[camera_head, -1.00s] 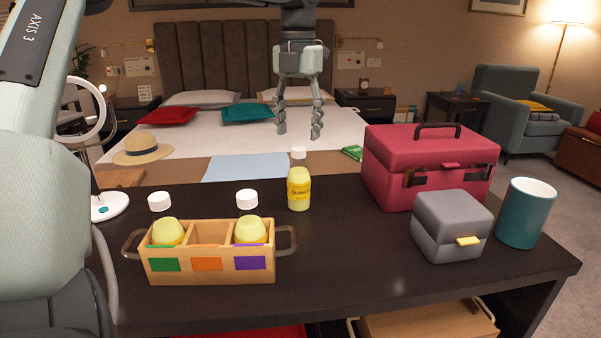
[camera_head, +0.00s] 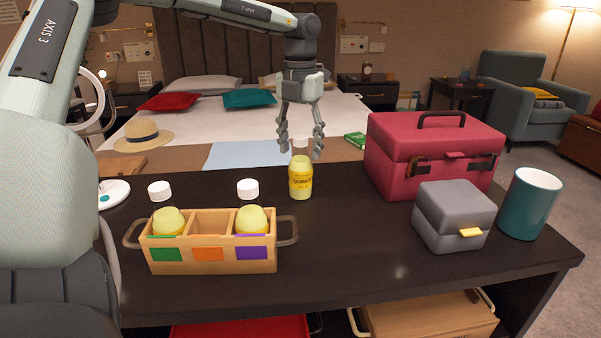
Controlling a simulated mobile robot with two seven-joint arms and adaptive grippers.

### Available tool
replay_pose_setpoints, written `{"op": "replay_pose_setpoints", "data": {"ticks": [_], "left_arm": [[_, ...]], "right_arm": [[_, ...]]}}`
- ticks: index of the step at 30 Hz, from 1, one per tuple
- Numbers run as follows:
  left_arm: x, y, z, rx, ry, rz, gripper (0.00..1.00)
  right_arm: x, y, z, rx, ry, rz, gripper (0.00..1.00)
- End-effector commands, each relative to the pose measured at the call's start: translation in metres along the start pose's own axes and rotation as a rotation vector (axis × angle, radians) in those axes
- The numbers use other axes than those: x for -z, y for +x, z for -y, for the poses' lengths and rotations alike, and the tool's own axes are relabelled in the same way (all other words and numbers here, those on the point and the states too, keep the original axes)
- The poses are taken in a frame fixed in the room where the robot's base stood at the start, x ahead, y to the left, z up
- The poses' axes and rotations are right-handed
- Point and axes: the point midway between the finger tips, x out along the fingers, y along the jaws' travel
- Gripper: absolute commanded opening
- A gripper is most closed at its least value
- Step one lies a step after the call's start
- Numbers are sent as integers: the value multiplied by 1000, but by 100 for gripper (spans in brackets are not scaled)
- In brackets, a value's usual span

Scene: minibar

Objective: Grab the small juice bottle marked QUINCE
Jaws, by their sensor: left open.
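A small yellow juice bottle (camera_head: 300,178) with a white cap stands upright alone on the dark table, behind the wooden caddy. Its label is too small to read with certainty but looks like QUINCE. My left gripper (camera_head: 301,150) is open and points down just above and behind the bottle, with its fingers on either side of the cap in the picture. I cannot tell whether it touches. Two more yellow bottles with white caps stand in the caddy, one in the left compartment (camera_head: 168,222) and one in the right (camera_head: 251,220). My right gripper is not in view.
The wooden caddy (camera_head: 210,266) has side handles and green, orange and purple patches; its middle compartment looks empty. A red case (camera_head: 387,165), a grey box (camera_head: 440,232) and a teal cup (camera_head: 527,206) stand on the right. The table (camera_head: 345,240) is clear between caddy and grey box.

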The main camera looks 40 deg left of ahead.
Motion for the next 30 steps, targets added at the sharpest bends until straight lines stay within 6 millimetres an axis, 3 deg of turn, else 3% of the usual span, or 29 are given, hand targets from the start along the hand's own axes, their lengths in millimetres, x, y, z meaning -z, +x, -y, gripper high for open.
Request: {"op": "replay_pose_setpoints", "data": {"ticks": [2,15,30], "left_arm": [[0,0,0,0,0,0,52],[0,0,0,0,0,-1,0],[-1,-6,0,0,0,2,0]], "right_arm": [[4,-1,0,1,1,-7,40],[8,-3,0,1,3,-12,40],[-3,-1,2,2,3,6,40]]}}
